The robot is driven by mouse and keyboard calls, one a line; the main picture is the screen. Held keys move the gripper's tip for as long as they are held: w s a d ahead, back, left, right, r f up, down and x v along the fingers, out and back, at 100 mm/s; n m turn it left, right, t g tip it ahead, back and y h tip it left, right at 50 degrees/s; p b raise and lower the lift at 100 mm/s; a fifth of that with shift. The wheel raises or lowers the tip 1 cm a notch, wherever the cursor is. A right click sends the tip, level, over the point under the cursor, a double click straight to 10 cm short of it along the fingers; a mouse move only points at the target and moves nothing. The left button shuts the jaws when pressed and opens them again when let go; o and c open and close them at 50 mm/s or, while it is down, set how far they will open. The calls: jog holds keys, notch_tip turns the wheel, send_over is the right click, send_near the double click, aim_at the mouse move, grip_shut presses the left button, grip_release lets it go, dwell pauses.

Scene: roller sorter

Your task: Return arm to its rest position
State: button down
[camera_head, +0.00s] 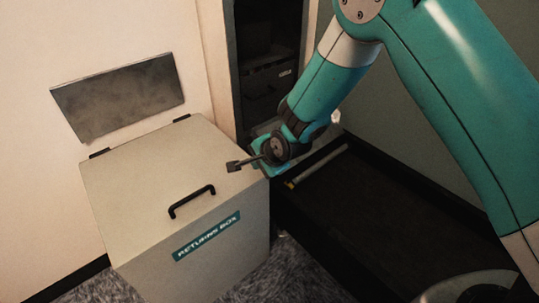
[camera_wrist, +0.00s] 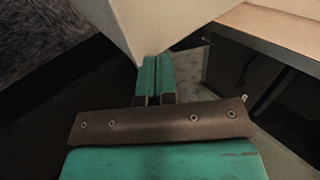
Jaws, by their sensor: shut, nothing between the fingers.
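My gripper (camera_head: 262,169) is at the back right corner of the returns box (camera_head: 222,250), low beside its lid. In the wrist view, its two teal fingers (camera_wrist: 153,68) lie together, shut with nothing between them. A pale box corner (camera_wrist: 165,22) is just beyond the fingertips; I cannot tell whether they touch it. My arm reaches down from the upper right, bent at the elbow. In the head view, the wrist and a thin stalk partly hide the fingers.
The box lid (camera_head: 150,165) is closed, with a black handle (camera_head: 192,201) on top. A grey wall flap (camera_head: 118,96) is above it. A dark opening (camera_head: 268,50) stands behind my wrist. The dark roller bed (camera_head: 370,215) on the right looks empty.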

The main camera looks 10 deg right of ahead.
jog(key=s+d+r+n+g, duration=0.2)
jog(key=s+d+r+n, duration=0.15)
jog(key=s+r, duration=0.4)
jog(key=s+d+r+n+g, duration=0.1)
jog(key=s+d+r+n, duration=0.1)
jog(key=s+r+n, duration=0.5)
jog(key=s+d+r+n+g, duration=0.4)
jog(key=s+r+n, duration=0.55)
jog(key=s, duration=0.65)
notch_tip(320, 180, up, 14)
jog(key=d+m+p, duration=0.1)
jog(key=p, duration=1.2)
jog(key=shift+w+m+t+p, duration=0.25)
jog(key=shift+m+t+p, duration=0.05)
jog(key=shift+d+r, duration=0.1)
